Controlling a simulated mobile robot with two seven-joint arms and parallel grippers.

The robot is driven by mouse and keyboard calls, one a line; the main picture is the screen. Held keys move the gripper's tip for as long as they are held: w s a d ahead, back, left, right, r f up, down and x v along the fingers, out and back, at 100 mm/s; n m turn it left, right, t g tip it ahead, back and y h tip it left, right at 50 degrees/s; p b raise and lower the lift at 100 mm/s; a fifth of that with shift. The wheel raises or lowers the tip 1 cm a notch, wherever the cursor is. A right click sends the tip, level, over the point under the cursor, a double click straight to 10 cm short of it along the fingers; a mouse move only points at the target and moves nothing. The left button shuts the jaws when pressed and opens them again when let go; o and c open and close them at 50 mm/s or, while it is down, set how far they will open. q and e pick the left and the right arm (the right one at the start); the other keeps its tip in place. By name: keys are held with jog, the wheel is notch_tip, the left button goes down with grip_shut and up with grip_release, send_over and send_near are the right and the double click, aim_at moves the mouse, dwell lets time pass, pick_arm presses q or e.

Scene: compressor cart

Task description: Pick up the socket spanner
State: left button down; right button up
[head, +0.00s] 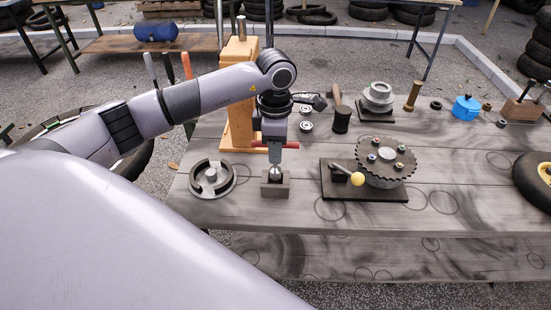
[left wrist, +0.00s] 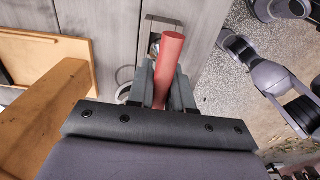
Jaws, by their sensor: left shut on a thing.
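The socket spanner (head: 291,145) has a red crossbar handle and a silver shaft end below it. It stands upright over a small dark block (head: 275,190) on the table. My left gripper (head: 276,147) comes from above and is shut on the spanner at its handle. In the left wrist view the red handle (left wrist: 171,55) sticks out between the fingers of my left gripper (left wrist: 162,95). The spanner's lower end meets the block, and I cannot tell how deep it sits. My right gripper is not in view.
A ring-shaped part (head: 212,178) lies left of the block. A wooden stand (head: 238,105) rises behind my arm. The table's front strip is clear.

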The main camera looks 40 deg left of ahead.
pick_arm(q)
notch_tip(320, 180, up, 16)
